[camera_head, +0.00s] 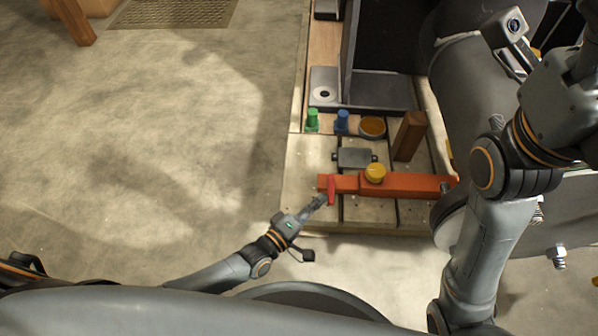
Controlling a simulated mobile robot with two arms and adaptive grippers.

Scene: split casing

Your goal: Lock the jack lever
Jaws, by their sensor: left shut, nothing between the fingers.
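An orange-red jack (405,185) lies across the slotted worktable, with a yellow round knob (375,172) on top. A short red lever (332,190) stands crosswise near the jack's left end. My left gripper (320,202) is shut and empty, its fingertips just left of and below the red lever, close to it. I cannot tell whether the fingertips touch the lever. My right arm comes down on the right side of the view. Its gripper cannot be made out.
Behind the jack are a grey block (354,158), a green bottle-like item (312,120), a blue one (342,122), a round orange-filled dish (372,127) and a brown wooden block (409,136). A large grey casing stands at the right. The floor at left is clear.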

